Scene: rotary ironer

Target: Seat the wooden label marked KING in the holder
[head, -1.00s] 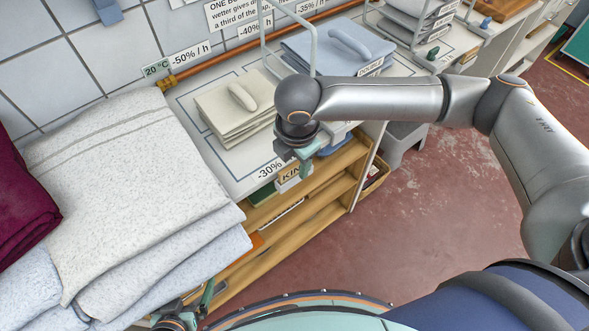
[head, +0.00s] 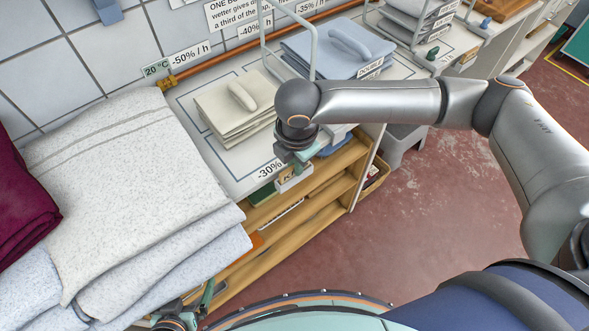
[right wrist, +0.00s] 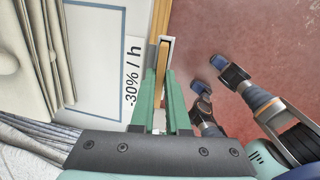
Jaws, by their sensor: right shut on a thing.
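The wooden KING label (head: 289,173) is at the front edge of the worktop, just below the -30% sign. Only its first letter shows in the head view; my gripper covers the rest. My right gripper (head: 297,157) is shut on the label from above. In the right wrist view its green fingers (right wrist: 161,105) stand on either side of the wooden label (right wrist: 162,68). The pale holder (head: 294,182) shows around the label's lower part; I cannot tell whether the label is fully down in it. My left gripper (head: 207,295) shows only partly at the bottom edge.
Folded beige cloths (head: 232,108) lie on the worktop behind my right gripper, beside a wire rack (head: 314,48). A large pile of grey-white linen (head: 130,165) fills the left. Wooden shelves (head: 310,190) are below the worktop. The red floor (head: 430,215) on the right is mostly clear.

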